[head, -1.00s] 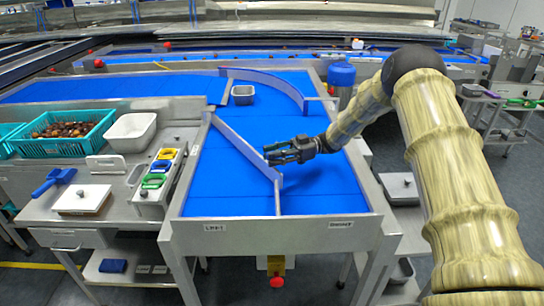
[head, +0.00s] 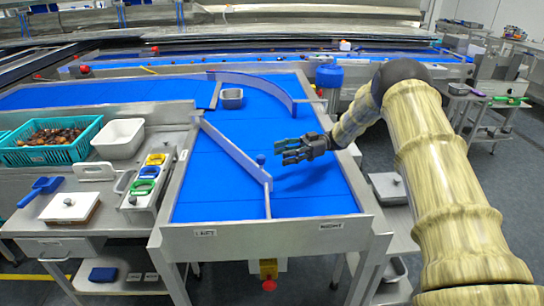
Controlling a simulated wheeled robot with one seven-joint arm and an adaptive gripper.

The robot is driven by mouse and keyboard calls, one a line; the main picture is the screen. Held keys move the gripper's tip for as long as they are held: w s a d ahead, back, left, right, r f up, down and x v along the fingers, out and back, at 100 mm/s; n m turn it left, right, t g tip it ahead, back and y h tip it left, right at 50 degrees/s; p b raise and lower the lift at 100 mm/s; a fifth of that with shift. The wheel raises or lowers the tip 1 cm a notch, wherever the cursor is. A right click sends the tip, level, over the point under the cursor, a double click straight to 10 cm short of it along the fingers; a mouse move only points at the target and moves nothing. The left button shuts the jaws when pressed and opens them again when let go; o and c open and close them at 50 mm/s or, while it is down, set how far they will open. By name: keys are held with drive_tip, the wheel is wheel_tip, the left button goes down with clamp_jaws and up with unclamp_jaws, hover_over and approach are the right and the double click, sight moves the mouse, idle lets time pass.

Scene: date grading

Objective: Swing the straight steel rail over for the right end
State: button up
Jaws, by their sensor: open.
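The straight steel rail (head: 232,150) runs slantwise over the blue belt, from the left side wall to the top of a short divider (head: 268,203) at the near end. A small upright knob (head: 261,160) stands near the rail's near end. My gripper (head: 284,153) is open and empty, just right of the knob, with its fingers pointing left. A small gap shows between fingertips and knob. The label LEFT (head: 205,233) is on the front edge left of the divider, and RIGHT (head: 331,225) right of it.
A curved rail (head: 262,84) and a small grey tub (head: 232,98) are further back on the belt. A blue cylinder (head: 329,82) stands beyond the right wall. A teal crate of dates (head: 48,153) and a white tub (head: 119,138) are at left. The belt right of the rail is clear.

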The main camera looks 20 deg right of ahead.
drive_tip(key=shift+w+d, duration=0.15)
drive_tip(key=shift+d, duration=0.9)
drive_tip(key=shift+w+d, duration=0.1)
drive_tip(key=shift+d, duration=0.9)
